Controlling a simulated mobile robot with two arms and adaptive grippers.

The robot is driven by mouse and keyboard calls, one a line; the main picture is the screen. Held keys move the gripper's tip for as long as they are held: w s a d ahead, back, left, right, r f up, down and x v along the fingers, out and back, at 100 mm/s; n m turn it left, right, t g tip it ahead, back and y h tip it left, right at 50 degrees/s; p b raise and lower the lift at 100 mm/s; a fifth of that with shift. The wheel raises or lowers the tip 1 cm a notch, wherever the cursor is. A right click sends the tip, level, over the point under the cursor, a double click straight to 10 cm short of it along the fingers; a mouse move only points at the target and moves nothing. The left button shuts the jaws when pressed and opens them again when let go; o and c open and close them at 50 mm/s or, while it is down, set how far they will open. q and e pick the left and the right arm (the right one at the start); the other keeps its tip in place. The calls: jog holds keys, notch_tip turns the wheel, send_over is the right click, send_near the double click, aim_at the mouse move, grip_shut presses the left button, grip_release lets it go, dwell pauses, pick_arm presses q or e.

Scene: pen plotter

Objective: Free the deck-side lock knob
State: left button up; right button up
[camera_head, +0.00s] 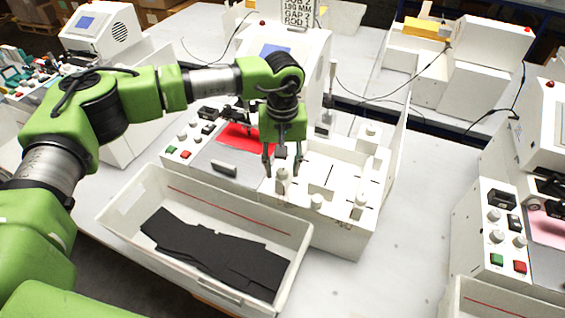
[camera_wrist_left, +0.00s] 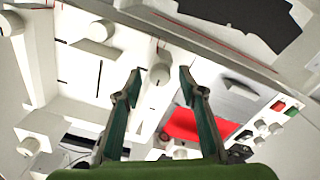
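My left gripper (camera_head: 283,172) points down over the white fixture (camera_head: 325,170) of the plotter. Its fingers are spread and empty. A white knob (camera_head: 283,187) stands just below and between the fingertips, on the fixture's side nearest the grey deck (camera_head: 212,168). In the left wrist view this knob (camera_wrist_left: 160,74) shows between the open fingertips (camera_wrist_left: 160,78), with a gap on each side. Other white knobs stand on the fixture, one at its front (camera_head: 316,202) and one at its right corner (camera_head: 358,208). No label shows which is the deck-side lock knob. My right gripper is not in view.
A white bin (camera_head: 125,199) with black sheets (camera_head: 215,252) stands in front of the plotter. A panel with red and green buttons (camera_head: 178,152) is at left. The tabletop (camera_head: 415,215) right of the fixture is clear.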

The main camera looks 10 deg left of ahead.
pick_arm(q)
jog(key=shift+f, duration=0.1)
grip_shut()
